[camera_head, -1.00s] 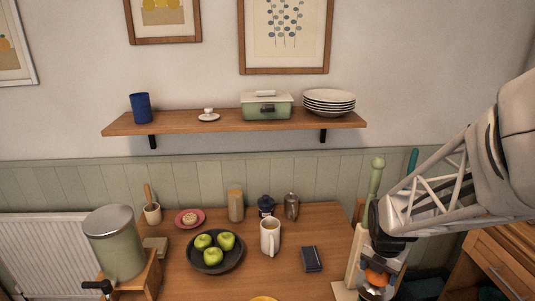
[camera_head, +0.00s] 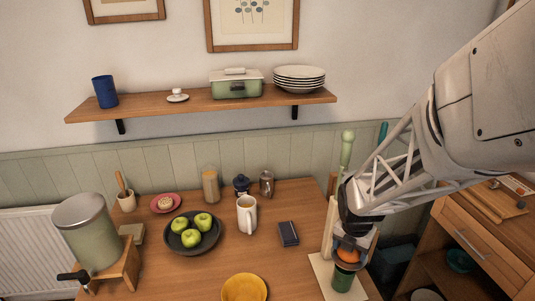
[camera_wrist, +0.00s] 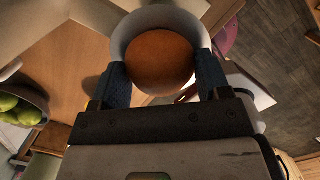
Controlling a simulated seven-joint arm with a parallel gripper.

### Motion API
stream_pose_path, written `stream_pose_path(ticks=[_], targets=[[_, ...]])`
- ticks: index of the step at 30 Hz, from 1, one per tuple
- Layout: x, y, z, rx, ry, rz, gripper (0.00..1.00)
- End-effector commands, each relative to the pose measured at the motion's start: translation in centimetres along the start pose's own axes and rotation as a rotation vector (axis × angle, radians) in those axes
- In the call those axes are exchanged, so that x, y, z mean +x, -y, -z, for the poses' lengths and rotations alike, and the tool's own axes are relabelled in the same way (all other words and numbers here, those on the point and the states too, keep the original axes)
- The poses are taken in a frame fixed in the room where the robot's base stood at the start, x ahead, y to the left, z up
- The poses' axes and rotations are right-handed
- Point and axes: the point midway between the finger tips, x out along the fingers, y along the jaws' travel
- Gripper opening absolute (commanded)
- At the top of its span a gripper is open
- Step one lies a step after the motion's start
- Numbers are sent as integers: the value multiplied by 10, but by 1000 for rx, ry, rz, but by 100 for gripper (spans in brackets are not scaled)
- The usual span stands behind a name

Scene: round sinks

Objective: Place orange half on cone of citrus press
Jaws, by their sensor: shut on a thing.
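The orange half (camera_head: 348,254) is between the fingers of my gripper (camera_head: 350,246), at the right of the head view. In the wrist view the orange half (camera_wrist: 160,60) shows its rounded peel, with one dark finger at each side. The citrus press has a tall green lever (camera_head: 347,150) and a pale base (camera_head: 323,268). A green part (camera_head: 343,279) of it shows just below the orange half. In the wrist view a pale round rim (camera_wrist: 150,18) lies behind the orange. The cone is hidden, and I cannot tell whether the orange touches it.
On the wooden table (camera_head: 205,258), left of the press, are a dark box (camera_head: 288,234), a white mug (camera_head: 247,215), a dark bowl (camera_head: 178,242) of green apples and a yellow plate (camera_head: 244,289). A lidded dispenser (camera_head: 88,238) stands far left. A wooden cabinet (camera_head: 490,245) is at right.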

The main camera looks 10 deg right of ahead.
Motion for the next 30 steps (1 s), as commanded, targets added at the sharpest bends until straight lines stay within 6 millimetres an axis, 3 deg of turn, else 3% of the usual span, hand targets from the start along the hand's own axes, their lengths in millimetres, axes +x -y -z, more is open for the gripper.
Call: stream_pose_path(ticks=[3,4,9,22,30], targets=[[3,0,0,0,-1,1,46],[2,0,0,0,-1,1,73],[2,0,0,0,-1,0,96],[-2,0,0,0,1,0,96],[-28,0,0,-1,1,0,96]])
